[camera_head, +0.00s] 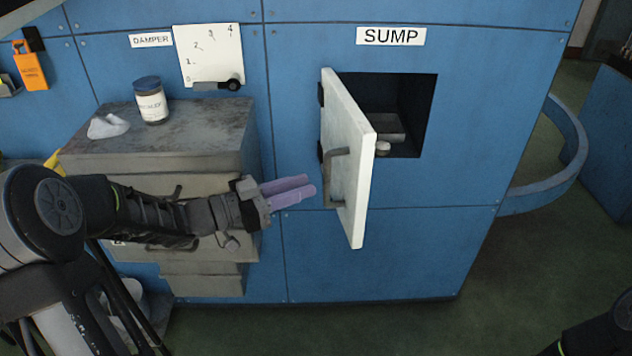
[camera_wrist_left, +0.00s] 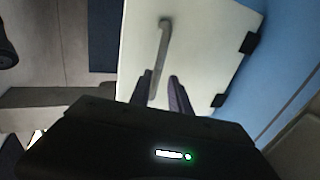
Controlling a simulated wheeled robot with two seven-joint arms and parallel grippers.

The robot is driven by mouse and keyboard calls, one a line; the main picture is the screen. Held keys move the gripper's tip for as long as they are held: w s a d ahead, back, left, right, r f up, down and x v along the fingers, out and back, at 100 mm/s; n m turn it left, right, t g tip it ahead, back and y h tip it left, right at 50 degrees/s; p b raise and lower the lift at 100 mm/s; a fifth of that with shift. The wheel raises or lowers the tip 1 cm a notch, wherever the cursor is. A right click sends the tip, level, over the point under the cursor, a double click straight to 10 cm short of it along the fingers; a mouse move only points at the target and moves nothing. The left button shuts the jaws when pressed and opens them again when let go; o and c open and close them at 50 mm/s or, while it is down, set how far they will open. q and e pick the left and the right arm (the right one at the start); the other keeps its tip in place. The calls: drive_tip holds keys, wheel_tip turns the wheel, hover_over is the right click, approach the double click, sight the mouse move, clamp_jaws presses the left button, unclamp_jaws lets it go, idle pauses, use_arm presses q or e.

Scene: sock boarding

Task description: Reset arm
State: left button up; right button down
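My left gripper (camera_head: 310,185) has two purple fingers that stand apart with nothing between them. They point at the white sump door (camera_head: 352,150) and end just left of its grey bar handle (camera_head: 338,178). The door stands swung open. The left wrist view shows the fingers (camera_wrist_left: 160,85) in front of the door (camera_wrist_left: 205,45), with the handle (camera_wrist_left: 163,50) beyond them. I cannot tell whether a finger touches the handle. My right gripper is out of view; only a dark part of that arm shows at the bottom right of the head view.
The sump recess (camera_head: 405,95) holds a grey tray (camera_head: 383,126) and a small pale object. A grey drawer cabinet (camera_head: 190,150) beneath my left arm bears a lidded jar (camera_head: 151,105) and a pale lump (camera_head: 107,126). The floor (camera_head: 500,290) at right is clear.

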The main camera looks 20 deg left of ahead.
use_arm(q)
drive_tip(key=shift+v, duration=0.9)
drive_tip(key=w+d+f+n+g+y, duration=0.1)
drive_tip(key=d+f+n+y, duration=0.3)
drive_tip(key=f, duration=0.8)
drive_tip(key=w+d+f+n+g+y, duration=0.1)
drive_tip(key=f+n+y, duration=0.3)
drive_tip(key=f, duration=0.9)
drive_tip(key=s+d+f+n+g, duration=0.2)
drive_tip(key=s+d+f+g, duration=0.1)
drive_tip(key=s+f, duration=0.4)
drive_tip(key=s+d+f+n+g, duration=0.1)
drive_tip(key=s+d+f+g, duration=0.2)
drive_tip(key=s+f, duration=0.35)
drive_tip(key=s+d+f+n+g, duration=0.1)
drive_tip(key=s+d+f+g, duration=0.15)
drive_tip(key=s, duration=0.55)
drive_tip(key=s+d+f+g, duration=0.2)
drive_tip(key=s+f+g, duration=0.1)
drive_tip(key=s, duration=0.4)
drive_tip(key=w+d+r+m+p, duration=0.1)
drive_tip(key=w+d+r+p, duration=0.1)
drive_tip(key=r, duration=0.4)
drive_tip(key=shift+w+d+m+t+p, duration=0.3)
drive_tip(key=shift+d+t+p, duration=0.15)
drive_tip(key=shift+d+p, duration=0.35)
